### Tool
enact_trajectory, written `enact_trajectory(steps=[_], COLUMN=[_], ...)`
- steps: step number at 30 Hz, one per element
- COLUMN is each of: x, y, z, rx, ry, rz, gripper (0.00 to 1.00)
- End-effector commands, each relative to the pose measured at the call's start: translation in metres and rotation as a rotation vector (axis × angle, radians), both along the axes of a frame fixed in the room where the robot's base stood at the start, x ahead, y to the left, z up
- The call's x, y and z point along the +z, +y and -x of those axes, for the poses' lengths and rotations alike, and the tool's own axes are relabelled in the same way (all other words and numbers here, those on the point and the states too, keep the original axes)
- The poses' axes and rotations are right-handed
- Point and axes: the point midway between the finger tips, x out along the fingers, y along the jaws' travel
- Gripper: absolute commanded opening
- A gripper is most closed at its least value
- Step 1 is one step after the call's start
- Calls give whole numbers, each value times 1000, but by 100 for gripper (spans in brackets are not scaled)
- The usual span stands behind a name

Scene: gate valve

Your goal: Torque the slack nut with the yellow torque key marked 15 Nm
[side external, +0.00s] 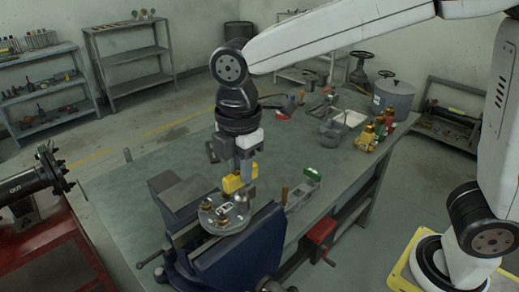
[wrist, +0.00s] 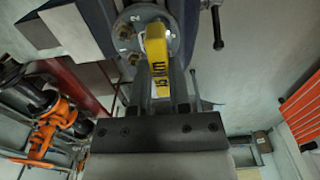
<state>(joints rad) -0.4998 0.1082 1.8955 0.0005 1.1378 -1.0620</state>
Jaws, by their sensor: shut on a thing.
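The yellow torque key (side external: 238,183) is held upright between the jaws of my gripper (side external: 244,168), which is shut on it. In the wrist view the key (wrist: 157,62) shows a 15 Nm marking, between the fingers of my gripper (wrist: 163,88). Its far end overlaps the round grey flange (wrist: 142,16). The flange also shows in the side view (side external: 232,222), held at the blue vise. Brass-coloured nuts (side external: 207,207) stand on it. Numerals are visible near nuts (wrist: 125,48) in the wrist view. Whether the key is seated on a nut is hidden.
The blue bench vise (side external: 242,250) stands at the green table's (side external: 140,180) front edge. Several coloured keys (side external: 375,135) stand at the back right beside a grey pot (side external: 393,97). A small grey holder with a green part (side external: 312,173) lies right of the vise. The table's left side is mostly clear.

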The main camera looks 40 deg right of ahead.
Motion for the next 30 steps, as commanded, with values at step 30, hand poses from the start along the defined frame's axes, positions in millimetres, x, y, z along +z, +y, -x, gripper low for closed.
enact_trajectory(steps=[30], x=[1], y=[0], z=[0], rx=[-164], ry=[-2], rz=[-1], gripper=[0])
